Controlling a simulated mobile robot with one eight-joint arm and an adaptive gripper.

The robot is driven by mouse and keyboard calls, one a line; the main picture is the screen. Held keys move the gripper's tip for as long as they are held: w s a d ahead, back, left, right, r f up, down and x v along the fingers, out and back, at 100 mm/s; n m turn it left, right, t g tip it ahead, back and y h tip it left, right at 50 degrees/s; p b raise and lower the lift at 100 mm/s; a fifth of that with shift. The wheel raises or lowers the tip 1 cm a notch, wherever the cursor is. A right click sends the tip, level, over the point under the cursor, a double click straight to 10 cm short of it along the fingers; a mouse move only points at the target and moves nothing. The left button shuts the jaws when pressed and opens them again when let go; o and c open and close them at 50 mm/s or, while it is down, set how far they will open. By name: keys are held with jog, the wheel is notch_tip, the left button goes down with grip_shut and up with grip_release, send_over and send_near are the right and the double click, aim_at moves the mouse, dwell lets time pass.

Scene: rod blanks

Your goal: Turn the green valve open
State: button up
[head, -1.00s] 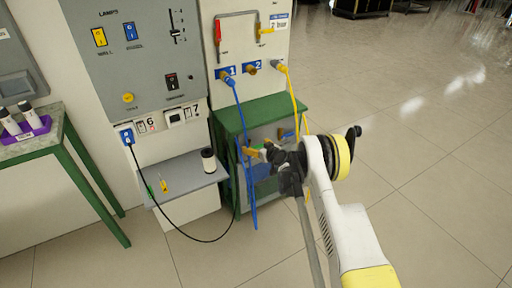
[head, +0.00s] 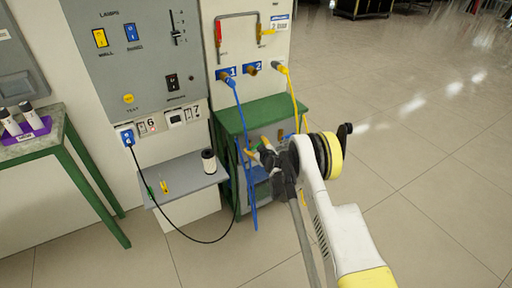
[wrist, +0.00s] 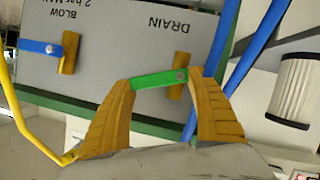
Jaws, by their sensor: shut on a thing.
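The green valve handle (wrist: 158,80) shows in the wrist view on a grey panel marked DRAIN. It is a flat lever with a pivot screw near its right end, and it lies across its brass-coloured body (wrist: 176,92), slightly tilted. My gripper (wrist: 162,82) has its yellow-brown fingers at the two ends of the lever, shut on it lengthwise. In the head view my gripper (head: 262,148) is at the front of the green-topped cabinet (head: 262,114), and the green handle is hidden there.
A blue valve handle (wrist: 40,47) sits on the same panel, marked BLOW. A blue hose (head: 243,122) and a yellow hose (head: 293,98) hang close to my gripper. A white ribbed cylinder (wrist: 296,88) stands on a shelf (head: 180,180) beside the cabinet.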

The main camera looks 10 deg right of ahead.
jog(key=n, duration=0.1)
jog(key=n+h, duration=0.1)
jog(key=a+n+t, duration=0.1)
jog(key=shift+s+r+h, duration=0.15)
jog(key=shift+r+h, duration=0.15)
jog(key=shift+s+a+r+n+t+h, duration=0.15)
jog(key=shift+n+t+h, duration=0.4)
jog(key=shift+n, duration=0.55)
jog(key=shift+a, duration=0.1)
jog(key=o, duration=1.2)
jog(key=shift+r, duration=0.1)
